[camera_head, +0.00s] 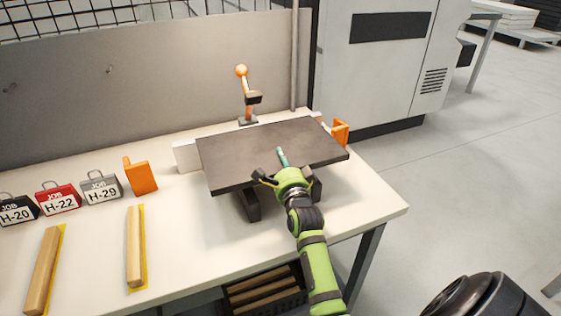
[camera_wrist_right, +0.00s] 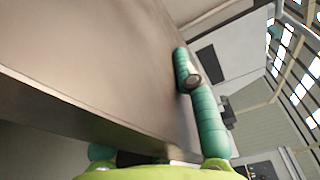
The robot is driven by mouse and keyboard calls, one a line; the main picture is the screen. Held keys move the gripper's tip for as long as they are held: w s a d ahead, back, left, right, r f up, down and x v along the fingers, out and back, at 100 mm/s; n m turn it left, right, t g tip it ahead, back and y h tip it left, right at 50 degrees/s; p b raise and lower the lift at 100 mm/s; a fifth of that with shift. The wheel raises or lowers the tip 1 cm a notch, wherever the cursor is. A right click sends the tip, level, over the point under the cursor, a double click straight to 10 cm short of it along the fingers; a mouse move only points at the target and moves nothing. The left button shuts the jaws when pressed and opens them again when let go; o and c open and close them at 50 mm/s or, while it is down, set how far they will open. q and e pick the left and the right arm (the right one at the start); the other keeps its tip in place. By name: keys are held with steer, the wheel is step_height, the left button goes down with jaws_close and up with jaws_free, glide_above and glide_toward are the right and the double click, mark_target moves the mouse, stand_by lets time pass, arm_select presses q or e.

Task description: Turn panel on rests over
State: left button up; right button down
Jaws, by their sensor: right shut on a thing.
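The dark grey-brown panel (camera_head: 255,150) lies roughly flat, raised above the white bench on dark rests (camera_head: 249,204). My right gripper (camera_head: 284,164) reaches in from the front and is shut on the panel's near edge. One teal finger lies over the top face; the finger below is hidden by the panel. In the right wrist view the panel (camera_wrist_right: 85,60) fills the left side, with teal finger parts (camera_wrist_right: 188,72) at its edge. My left gripper is out of view.
An orange-topped stand (camera_head: 247,95) and a white strip (camera_head: 186,156) are behind the panel. Orange blocks (camera_head: 140,176) (camera_head: 341,131) stand at both sides. The bench's front right corner (camera_head: 375,205) is clear.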

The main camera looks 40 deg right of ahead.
steer(key=shift+f+b, duration=1.35)
steer(key=shift+f, duration=0.65)
steer(key=c, duration=0.9)
jaws_free()
steer(key=p+v, duration=0.2)
steer(key=v, duration=0.1)
steer(key=p+v, duration=0.2)
steer(key=v, duration=0.2)
steer(key=shift+s+f, duration=0.15)
steer(key=shift+f, duration=0.15)
steer(key=shift+f, duration=0.1)
steer(key=v, duration=0.7)
steer(key=shift+s+a, duration=0.1)
steer(key=shift+s, duration=0.1)
